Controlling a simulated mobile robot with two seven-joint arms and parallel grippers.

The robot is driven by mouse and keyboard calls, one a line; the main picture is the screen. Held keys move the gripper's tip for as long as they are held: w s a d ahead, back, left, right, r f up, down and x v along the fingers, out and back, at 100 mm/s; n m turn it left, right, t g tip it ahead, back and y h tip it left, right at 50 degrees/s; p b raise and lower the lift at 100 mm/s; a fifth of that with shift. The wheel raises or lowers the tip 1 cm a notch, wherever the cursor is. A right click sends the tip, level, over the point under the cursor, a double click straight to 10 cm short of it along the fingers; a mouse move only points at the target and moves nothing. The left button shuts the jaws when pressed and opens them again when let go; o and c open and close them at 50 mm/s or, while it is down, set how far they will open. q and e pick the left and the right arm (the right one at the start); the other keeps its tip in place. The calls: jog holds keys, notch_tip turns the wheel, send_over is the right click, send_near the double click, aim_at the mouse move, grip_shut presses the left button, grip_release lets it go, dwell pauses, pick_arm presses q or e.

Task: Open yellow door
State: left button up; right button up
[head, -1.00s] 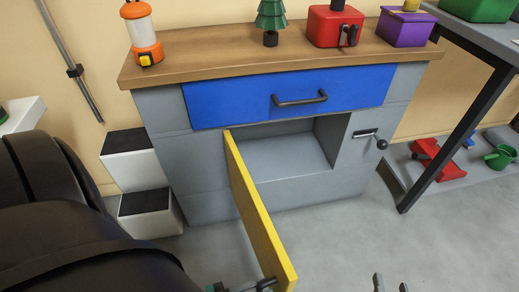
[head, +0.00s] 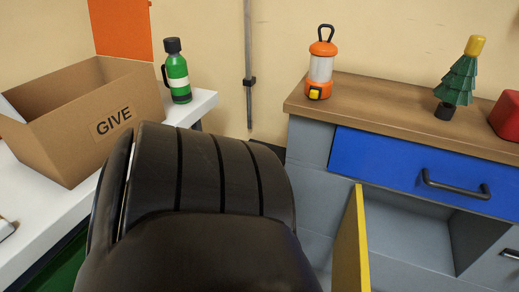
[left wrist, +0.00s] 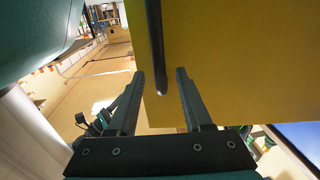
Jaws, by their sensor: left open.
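The yellow door (head: 350,250) of the grey cabinet stands swung outward in the head view, seen nearly edge-on, with the open compartment to its right. In the left wrist view the yellow door (left wrist: 255,65) fills the upper right, and its metal bar handle (left wrist: 157,45) runs down to between my fingertips. My left gripper (left wrist: 160,76) is open, with a finger on either side of the handle's lower end; I cannot tell whether they touch it. My left arm hides part of the cabinet in the head view. My right gripper is not in view.
The blue drawer (head: 425,172) is shut above the compartment. An orange lantern (head: 320,65) and a green tree (head: 456,78) stand on the wooden top (head: 400,112). At left, a cardboard box (head: 85,115) and green bottle (head: 177,75) stand on a white table (head: 203,104).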

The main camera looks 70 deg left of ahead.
pick_arm(q)
jog(key=b+v, duration=0.2)
jog(key=v, duration=1.1)
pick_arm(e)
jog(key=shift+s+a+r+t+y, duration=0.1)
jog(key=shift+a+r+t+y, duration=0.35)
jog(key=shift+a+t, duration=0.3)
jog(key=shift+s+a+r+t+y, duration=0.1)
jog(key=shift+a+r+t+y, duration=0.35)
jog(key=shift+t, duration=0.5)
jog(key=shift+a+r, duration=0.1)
